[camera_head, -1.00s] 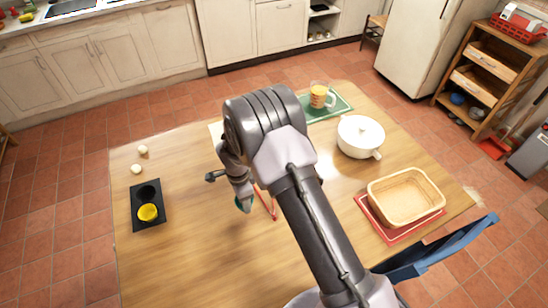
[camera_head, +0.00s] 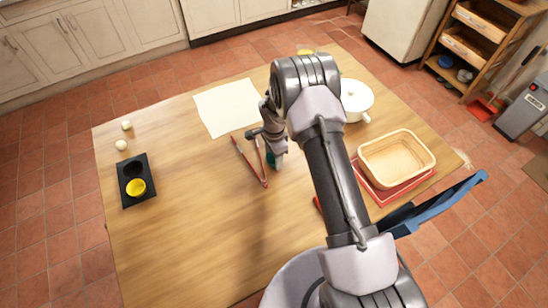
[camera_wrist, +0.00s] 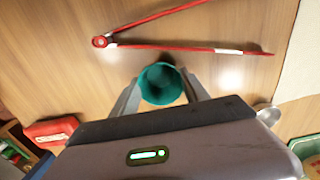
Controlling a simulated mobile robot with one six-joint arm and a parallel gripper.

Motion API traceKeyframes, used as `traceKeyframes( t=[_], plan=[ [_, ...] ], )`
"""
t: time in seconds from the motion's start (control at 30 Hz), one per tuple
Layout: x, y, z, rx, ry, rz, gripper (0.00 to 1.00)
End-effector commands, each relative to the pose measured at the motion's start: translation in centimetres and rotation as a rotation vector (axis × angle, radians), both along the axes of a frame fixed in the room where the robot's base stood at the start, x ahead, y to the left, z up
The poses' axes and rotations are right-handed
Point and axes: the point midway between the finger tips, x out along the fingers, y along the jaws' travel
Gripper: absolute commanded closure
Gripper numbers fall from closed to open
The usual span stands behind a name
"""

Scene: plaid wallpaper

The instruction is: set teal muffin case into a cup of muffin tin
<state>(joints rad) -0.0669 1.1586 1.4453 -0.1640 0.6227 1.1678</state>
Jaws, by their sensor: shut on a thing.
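The teal muffin case (camera_wrist: 161,84) is between the two fingers of my gripper (camera_wrist: 162,90) in the wrist view. My gripper is shut on it. In the head view my gripper (camera_head: 273,162) is over the middle of the table, just right of the red tongs, and the teal case shows only partly there. The black muffin tin (camera_head: 126,203) lies at the left of the table, well away from my gripper. Its near cup holds a yellow muffin case (camera_head: 136,187); its far cup (camera_head: 134,170) looks empty.
Red tongs (camera_head: 249,162) lie open beside my gripper. A pale sheet (camera_head: 227,106) lies behind them. Two small pale balls (camera_head: 121,145) are beyond the tin. A white pot (camera_head: 357,100) and a wooden basket (camera_head: 397,158) stand right. Table between tongs and tin is clear.

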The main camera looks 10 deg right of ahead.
Motion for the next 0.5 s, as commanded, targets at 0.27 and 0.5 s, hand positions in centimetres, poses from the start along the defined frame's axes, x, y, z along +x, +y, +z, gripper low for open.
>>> traceKeyframes(
  t=[0.27, 0.5],
  plan=[
    [-0.01, 0.03, -0.26, 0.0, 0.0, 0.0, 0.41],
    [-0.02, 0.03, -0.19, 0.0, 0.0, 0.0, 0.25]
  ],
)
